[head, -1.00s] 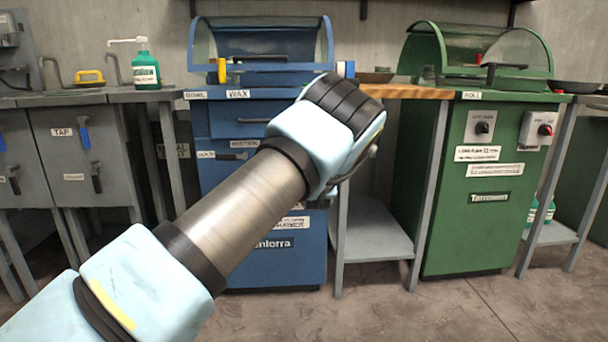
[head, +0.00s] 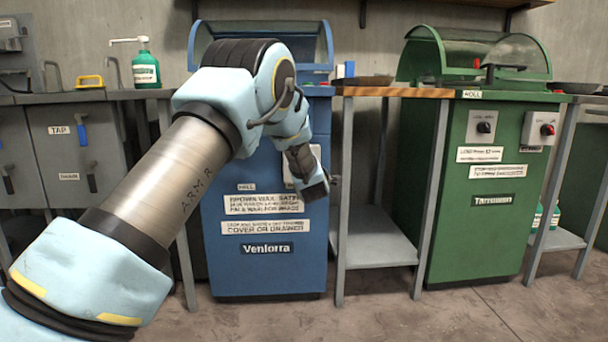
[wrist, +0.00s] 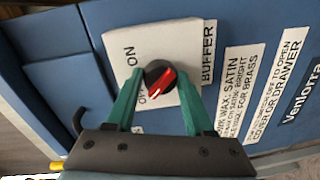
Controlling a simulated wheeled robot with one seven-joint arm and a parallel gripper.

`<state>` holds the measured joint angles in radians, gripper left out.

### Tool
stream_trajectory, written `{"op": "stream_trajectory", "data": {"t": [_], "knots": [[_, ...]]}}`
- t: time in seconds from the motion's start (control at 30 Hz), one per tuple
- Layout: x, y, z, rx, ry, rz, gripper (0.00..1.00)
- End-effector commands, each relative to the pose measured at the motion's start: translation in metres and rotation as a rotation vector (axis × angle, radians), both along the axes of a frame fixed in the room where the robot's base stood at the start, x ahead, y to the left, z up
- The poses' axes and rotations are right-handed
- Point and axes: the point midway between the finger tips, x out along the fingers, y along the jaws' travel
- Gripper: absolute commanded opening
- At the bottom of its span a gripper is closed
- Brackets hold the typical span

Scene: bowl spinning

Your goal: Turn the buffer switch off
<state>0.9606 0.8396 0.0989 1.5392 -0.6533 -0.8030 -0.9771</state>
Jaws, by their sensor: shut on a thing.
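The buffer switch is a black knob with a red pointer (wrist: 160,82) on a white plate (wrist: 134,52) on the blue cabinet, in the wrist view. A label reading BUFFER is beside it, and ON shows at the plate's left; another label is partly hidden by a finger. The red pointer lies slanted, from lower left to upper right. My gripper (wrist: 159,90) has its two green fingers on either side of the knob, shut on it. In the head view my gripper (head: 310,178) is at the front of the blue cabinet (head: 265,272), and my wrist hides the knob.
A green cabinet (head: 465,235) with two switches of its own stands to the right. A grey side table (head: 375,250) with a wooden top stands between the cabinets. A black hooked handle (wrist: 85,108) is left of the switch. The floor in front is clear.

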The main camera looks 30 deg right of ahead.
Motion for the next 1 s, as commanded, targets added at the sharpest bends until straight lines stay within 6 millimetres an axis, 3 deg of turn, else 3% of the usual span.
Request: {"op": "stream_trajectory", "data": {"t": [0.6,0.63,0.9,1.0], "knots": [[-0.0006,-0.0014,0.0013,-0.041,0.018,-0.002,0.00],[-0.0006,-0.0014,0.0013,-0.041,0.018,-0.002,0.54],[-0.0004,-0.0006,0.0006,-0.039,0.018,-0.001,0.83],[-0.0002,-0.0005,0.0004,-0.038,0.018,-0.001,0.83]]}}
